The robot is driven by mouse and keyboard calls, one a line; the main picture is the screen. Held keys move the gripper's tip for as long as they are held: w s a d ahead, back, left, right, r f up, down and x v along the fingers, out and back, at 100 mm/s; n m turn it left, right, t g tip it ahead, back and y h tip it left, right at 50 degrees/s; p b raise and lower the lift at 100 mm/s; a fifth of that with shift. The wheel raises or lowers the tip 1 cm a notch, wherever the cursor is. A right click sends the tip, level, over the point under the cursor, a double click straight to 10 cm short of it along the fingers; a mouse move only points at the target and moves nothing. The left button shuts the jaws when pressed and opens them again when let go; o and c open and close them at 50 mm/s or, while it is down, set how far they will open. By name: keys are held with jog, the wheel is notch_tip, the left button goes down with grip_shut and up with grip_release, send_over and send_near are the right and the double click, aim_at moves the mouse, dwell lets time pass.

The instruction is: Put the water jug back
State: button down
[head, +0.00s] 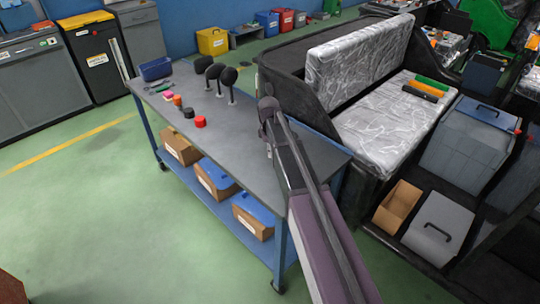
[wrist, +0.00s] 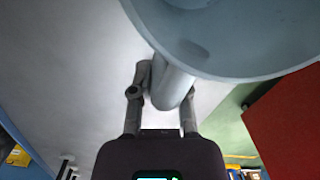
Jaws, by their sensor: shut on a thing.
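A pale blue-grey jug (wrist: 230,40) fills the top right of the wrist view, with its wide round rim and hollow inside facing the camera. Its stubby handle (wrist: 174,88) sits between the fingers of my gripper (wrist: 164,84), which is shut on it. The jug's far side is cut off by the picture edge. I cannot make out the jug in the head view, where my arm crosses the right part of the grey workbench (head: 240,115) and its end is hard to read.
The bench carries a blue tray (head: 156,69), black round-headed items (head: 214,72) and a red cap (head: 200,122). Cardboard boxes (head: 180,146) fill its lower shelf. A plastic-covered seat (head: 370,120) stands right of the bench. Green floor lies open at left. A red surface (wrist: 288,122) is beside the jug.

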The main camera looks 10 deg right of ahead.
jog(key=shift+f, duration=0.1)
dwell(0.3)
jog(key=c, duration=0.6)
grip_release()
jog(key=shift+r, duration=0.2)
jog(key=r+p, duration=0.7)
jog(key=p, duration=0.1)
jog(key=r+p, duration=0.4)
jog(key=shift+w+a+r, duration=0.3)
jog(key=shift+w+r, duration=0.05)
dwell(0.4)
